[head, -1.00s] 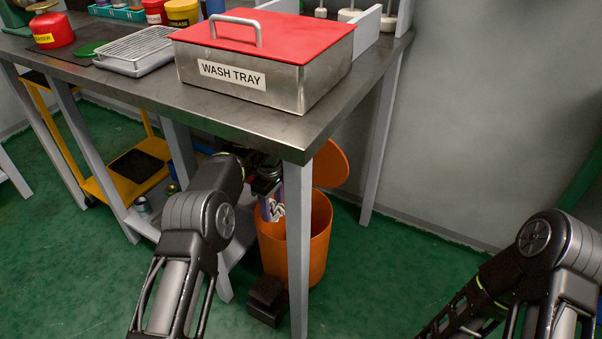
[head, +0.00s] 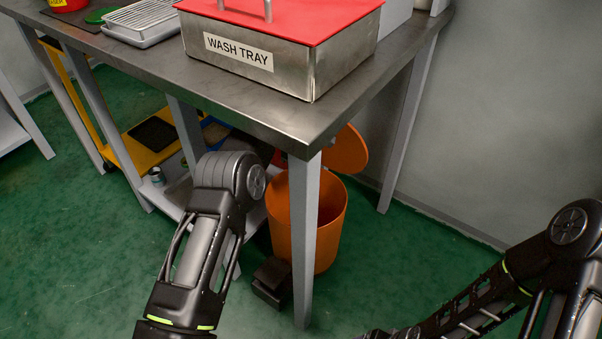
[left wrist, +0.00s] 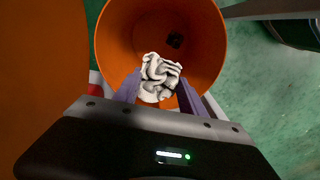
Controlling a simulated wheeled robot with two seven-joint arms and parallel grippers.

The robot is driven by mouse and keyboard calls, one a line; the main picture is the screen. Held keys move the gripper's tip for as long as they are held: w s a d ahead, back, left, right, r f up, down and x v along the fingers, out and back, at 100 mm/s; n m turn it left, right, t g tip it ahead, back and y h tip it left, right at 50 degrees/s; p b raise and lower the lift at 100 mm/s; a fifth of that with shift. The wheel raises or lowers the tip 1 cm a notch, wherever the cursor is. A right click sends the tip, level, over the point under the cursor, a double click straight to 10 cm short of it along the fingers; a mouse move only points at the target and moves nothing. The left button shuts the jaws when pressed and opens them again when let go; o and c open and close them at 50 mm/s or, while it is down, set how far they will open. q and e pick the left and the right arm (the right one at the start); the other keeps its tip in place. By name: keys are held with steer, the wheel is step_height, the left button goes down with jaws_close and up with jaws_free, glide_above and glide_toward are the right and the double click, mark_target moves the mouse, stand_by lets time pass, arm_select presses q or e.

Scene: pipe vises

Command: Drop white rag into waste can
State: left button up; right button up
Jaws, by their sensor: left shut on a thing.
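The orange waste can (head: 331,225) stands on the floor under the table's right corner, partly behind a grey leg. Its round lid (head: 347,150) is tipped up at the back. In the left wrist view the can's open mouth (left wrist: 207,35) lies beneath my left gripper (left wrist: 162,87). The gripper's purple fingers are shut on the crumpled white rag (left wrist: 160,76), which appears over the can's opening. The rag and my left gripper are hidden in the head view. My right arm is at lower right, its gripper out of view.
The metal table (head: 250,112) with the red-lidded wash tray (head: 270,60) overhangs the can. Its front leg (head: 304,240) stands close before the can. A dark pedal (head: 271,281) sits at the can's foot. Green floor is clear at the front left.

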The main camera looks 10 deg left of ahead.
arm_select(q)
step_height(320, 180, down, 5)
steer(key=b, duration=0.3)
steer(key=shift+f, duration=0.2)
steer(key=o, duration=1.4)
steer(key=shift+c, duration=0.2)
step_height(320, 180, up, 8)
steer(key=p, duration=0.2)
steer(key=shift+f+p, duration=0.2)
steer(key=shift+p, duration=0.1)
steer(key=shift+r, duration=0.15)
steer(key=shift+s, duration=0.1)
